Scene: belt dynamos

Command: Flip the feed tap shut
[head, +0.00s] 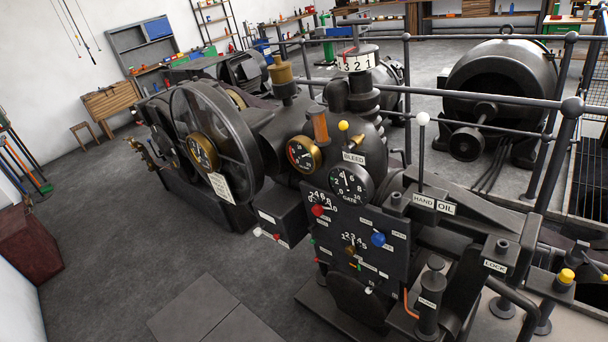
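The black machine (330,205) with its control panel (345,235) fills the middle of the view. I cannot read a label that says feed, so I cannot tell which fitting is the feed tap. A small lever with a white and red end (266,234) sits on a dark box (277,213) at the panel's left; its label is too small to read. A red knob (318,211) and a blue knob (378,240) are on the panel. A black cylinder with an unreadable label (428,303) stands lower right. My gripper is not in view.
A white-tipped hand oil lever (422,119) stands upright. A yellow button post (565,278) and a LOCK block (495,264) stand at the right. Black railings (480,95) run behind. The grey floor (110,260) at the left is clear.

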